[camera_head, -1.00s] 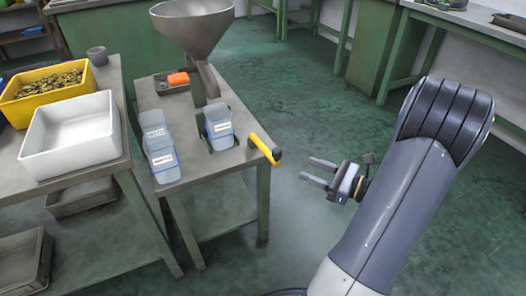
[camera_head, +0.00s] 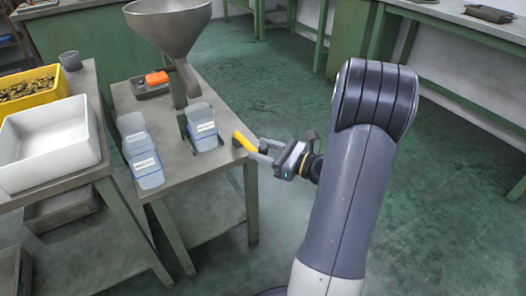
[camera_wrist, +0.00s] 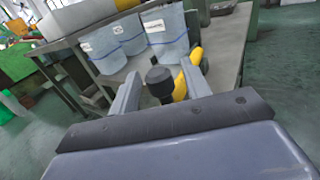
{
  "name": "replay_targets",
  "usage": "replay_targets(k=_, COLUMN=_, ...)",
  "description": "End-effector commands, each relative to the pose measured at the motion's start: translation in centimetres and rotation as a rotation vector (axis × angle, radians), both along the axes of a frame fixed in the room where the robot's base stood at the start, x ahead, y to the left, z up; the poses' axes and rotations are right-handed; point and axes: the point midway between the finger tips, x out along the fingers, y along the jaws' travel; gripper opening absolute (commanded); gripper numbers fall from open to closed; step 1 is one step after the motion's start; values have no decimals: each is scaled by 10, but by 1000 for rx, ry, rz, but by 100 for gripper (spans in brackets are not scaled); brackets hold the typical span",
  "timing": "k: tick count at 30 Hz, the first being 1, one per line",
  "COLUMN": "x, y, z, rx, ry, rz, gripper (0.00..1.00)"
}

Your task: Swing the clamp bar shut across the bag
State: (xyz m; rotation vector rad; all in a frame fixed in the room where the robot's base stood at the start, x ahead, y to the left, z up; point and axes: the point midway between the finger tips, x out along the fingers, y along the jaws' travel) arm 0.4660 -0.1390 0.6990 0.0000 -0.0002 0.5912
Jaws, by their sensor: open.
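The yellow clamp bar (camera_head: 245,142) sticks out at the right edge of the small table, beside the bag under the funnel. In the wrist view the yellow bar (camera_wrist: 180,86) ends in a black knob (camera_wrist: 158,82). The clear blue bag (camera_head: 202,126) with a white label stands below the funnel spout; it also shows in the wrist view (camera_wrist: 165,32). My gripper (camera_head: 262,153) is open at the table's right edge, its fingers reaching to the bar's outer end. In the wrist view the knob lies between the two fingers (camera_wrist: 158,90). I cannot tell whether they touch it.
A metal funnel (camera_head: 168,25) stands over the small table (camera_head: 180,162). More labelled bags (camera_head: 140,150) stand left of the clamped spot. An orange block (camera_head: 157,78) lies in a dark tray behind. A white bin (camera_head: 45,145) is on the left table. The floor at right is clear.

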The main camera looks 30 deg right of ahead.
Motion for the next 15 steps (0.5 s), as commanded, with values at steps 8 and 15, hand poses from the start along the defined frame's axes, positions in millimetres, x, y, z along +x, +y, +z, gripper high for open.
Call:
replay_targets(k=8, x=3, y=2, z=0, rx=0, ry=0, rz=0, gripper=45)
replay_targets(k=15, x=3, y=2, z=0, rx=0, ry=0, rz=0, gripper=31)
